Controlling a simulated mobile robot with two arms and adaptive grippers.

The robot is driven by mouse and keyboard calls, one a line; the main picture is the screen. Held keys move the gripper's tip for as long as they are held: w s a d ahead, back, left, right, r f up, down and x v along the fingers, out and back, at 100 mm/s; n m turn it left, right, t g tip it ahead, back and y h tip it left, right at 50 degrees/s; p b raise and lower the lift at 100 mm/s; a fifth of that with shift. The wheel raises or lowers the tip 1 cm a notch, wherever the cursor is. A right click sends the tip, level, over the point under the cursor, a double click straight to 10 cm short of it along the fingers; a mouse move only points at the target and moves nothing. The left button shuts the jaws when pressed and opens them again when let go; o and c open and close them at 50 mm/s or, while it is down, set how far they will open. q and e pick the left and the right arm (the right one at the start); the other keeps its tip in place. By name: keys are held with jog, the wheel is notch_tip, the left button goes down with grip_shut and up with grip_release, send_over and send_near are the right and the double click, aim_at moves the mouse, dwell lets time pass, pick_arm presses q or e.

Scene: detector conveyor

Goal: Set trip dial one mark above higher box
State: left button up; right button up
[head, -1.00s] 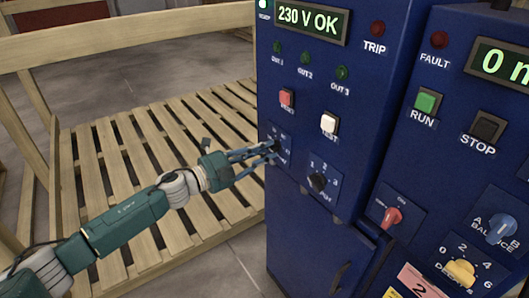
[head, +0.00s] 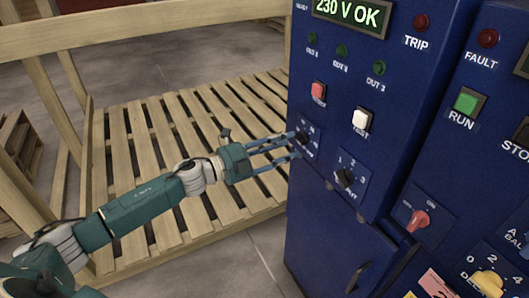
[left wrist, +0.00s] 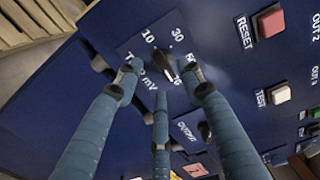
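The trip dial, a black knob, sits on a panel lettered "TRIP mV" in the left wrist view (left wrist: 158,58). Marks 10 and 30 read clearly; others are partly covered by fingers. A white dot shows near the 30, but I cannot tell the knob's exact setting. In the head view the dial (head: 303,138) is on the blue cabinet's front, at its left edge. My left gripper (head: 292,146) has its fingers spread apart just in front of the dial; its fingertips (left wrist: 160,82) show empty space between them. My right gripper and any boxes are out of view.
A similar black output knob (head: 345,177) is just right and below. A red reset button (head: 318,91) and white test button (head: 360,119) are above. A red lever knob (head: 418,220) is on the neighbouring cabinet. A wooden slatted platform (head: 150,150) lies left.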

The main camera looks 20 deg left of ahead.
pick_arm(q)
jog(key=v, duration=0.9)
jog(key=shift+s+a, duration=0.2)
